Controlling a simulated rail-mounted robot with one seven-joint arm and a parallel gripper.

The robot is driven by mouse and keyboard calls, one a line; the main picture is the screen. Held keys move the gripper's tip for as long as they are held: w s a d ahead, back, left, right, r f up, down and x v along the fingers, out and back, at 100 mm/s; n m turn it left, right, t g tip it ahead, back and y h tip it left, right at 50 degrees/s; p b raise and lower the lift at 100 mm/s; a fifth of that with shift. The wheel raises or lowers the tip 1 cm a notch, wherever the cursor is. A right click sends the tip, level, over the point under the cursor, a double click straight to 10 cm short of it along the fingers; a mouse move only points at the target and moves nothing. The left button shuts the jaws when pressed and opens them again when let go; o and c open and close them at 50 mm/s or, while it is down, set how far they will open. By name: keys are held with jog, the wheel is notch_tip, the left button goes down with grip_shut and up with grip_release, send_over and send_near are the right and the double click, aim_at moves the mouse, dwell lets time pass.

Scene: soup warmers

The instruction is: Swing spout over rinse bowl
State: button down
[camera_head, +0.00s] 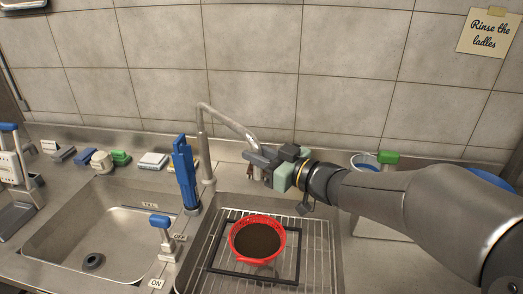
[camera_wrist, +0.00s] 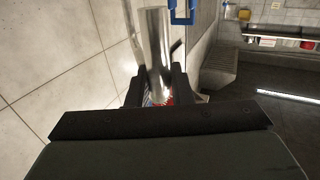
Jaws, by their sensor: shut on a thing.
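The grey metal spout (camera_head: 228,122) rises behind the divide between the two basins, bends, and slopes down to the right. My gripper (camera_head: 258,165) is shut on its lower end. In the wrist view the shiny spout tube (camera_wrist: 156,48) runs between the two dark fingers (camera_wrist: 158,90). The red rinse bowl (camera_head: 257,240), holding dark liquid, sits on the wire rack in the right basin. The spout's end appears above and behind the bowl in the head view. A bit of red shows past the tube's end in the wrist view; the exact overlap is unclear.
A blue upright part (camera_head: 186,175) stands left of the spout. A blue-topped tap lever (camera_head: 161,228) stands between the basins, near ON and OFF labels. The left basin (camera_head: 120,232) is empty. A pot with a green-handled thing (camera_head: 388,157) stands behind my arm.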

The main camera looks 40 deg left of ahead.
jog(key=shift+w+r, duration=0.25)
jog(key=shift+r, duration=0.05)
jog(key=c, duration=1.3)
grip_release()
jog(key=shift+w+f, duration=0.1)
jog(key=shift+c, duration=0.2)
jog(key=shift+f, duration=0.1)
jog(key=shift+d, duration=0.25)
jog(key=d+b, duration=0.1)
jog(key=d, duration=1.6)
jog(key=shift+w, duration=0.1)
